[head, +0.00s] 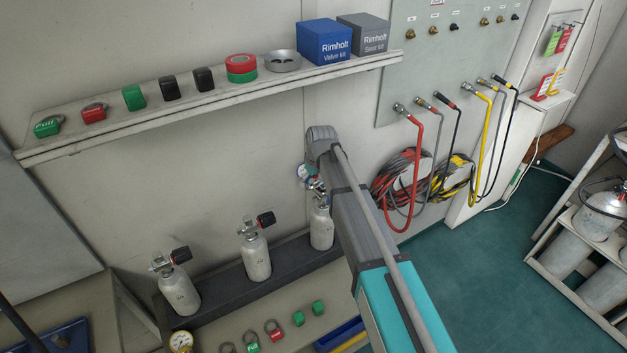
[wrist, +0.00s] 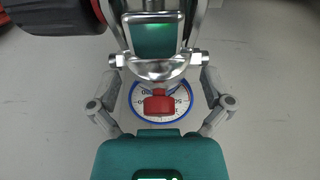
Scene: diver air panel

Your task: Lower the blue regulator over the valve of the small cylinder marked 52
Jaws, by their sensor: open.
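A gauge with a white face and blue rim (wrist: 134,98), seemingly part of the blue regulator, shows in the wrist view behind a chrome body (wrist: 155,70) and a red part (wrist: 158,106). My gripper (wrist: 158,85) is open, with one finger on each side of the chrome body. In the head view the regulator (head: 304,172) is at the top of the right small cylinder (head: 321,229). My arm hides most of it and my gripper there. I cannot tell whether it is fully seated over the valve. The cylinder's number cannot be read.
Two more small cylinders (head: 256,258) (head: 180,290) with black knobs stand to the left on the dark shelf (head: 215,298). A wall ledge (head: 215,102) with tags and boxes runs above. Coiled hoses (head: 395,185) hang to the right of my arm.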

